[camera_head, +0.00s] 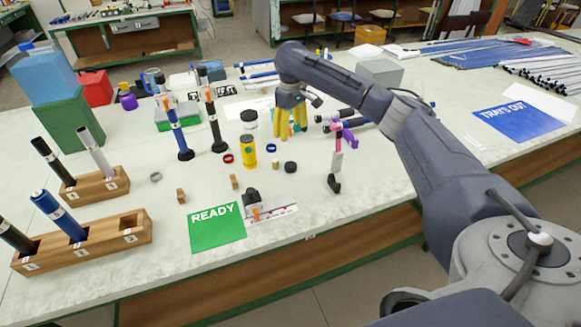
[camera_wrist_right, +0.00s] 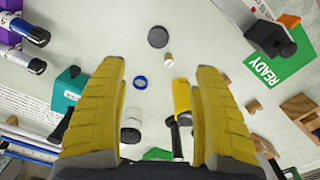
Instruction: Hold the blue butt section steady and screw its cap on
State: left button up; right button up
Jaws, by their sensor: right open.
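Another blue rod section (camera_head: 173,122) stands upright on a black foot at the table's middle left. A black round cap-like piece (camera_head: 290,167) lies on the table; it also shows in the right wrist view (camera_wrist_right: 158,37). My right gripper (camera_head: 290,122) has yellow fingers pointing down above the table behind the yellow jar. In the right wrist view its fingers (camera_wrist_right: 160,100) are wide apart with nothing gripped. My left gripper is out of view.
A yellow jar (camera_head: 248,152), a blue ring (camera_head: 271,147) and a red ring (camera_head: 228,158) lie near my right gripper. A pink-and-black tool (camera_head: 337,160) stands to its right. A green READY card (camera_head: 215,227) lies at the front edge.

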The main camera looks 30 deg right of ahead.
jog(key=shift+f, duration=0.15)
send_over(291, 165)
notch_tip(291, 165, down, 10)
jog(key=shift+s+a+f, duration=0.15)
jog(key=shift+f, duration=0.85)
jog(key=shift+d+f, duration=0.2)
jog(key=shift+f, duration=2.4)
jog(key=c, duration=0.9)
jog(key=shift+c, duration=0.6)
jog(key=shift+r, duration=0.15)
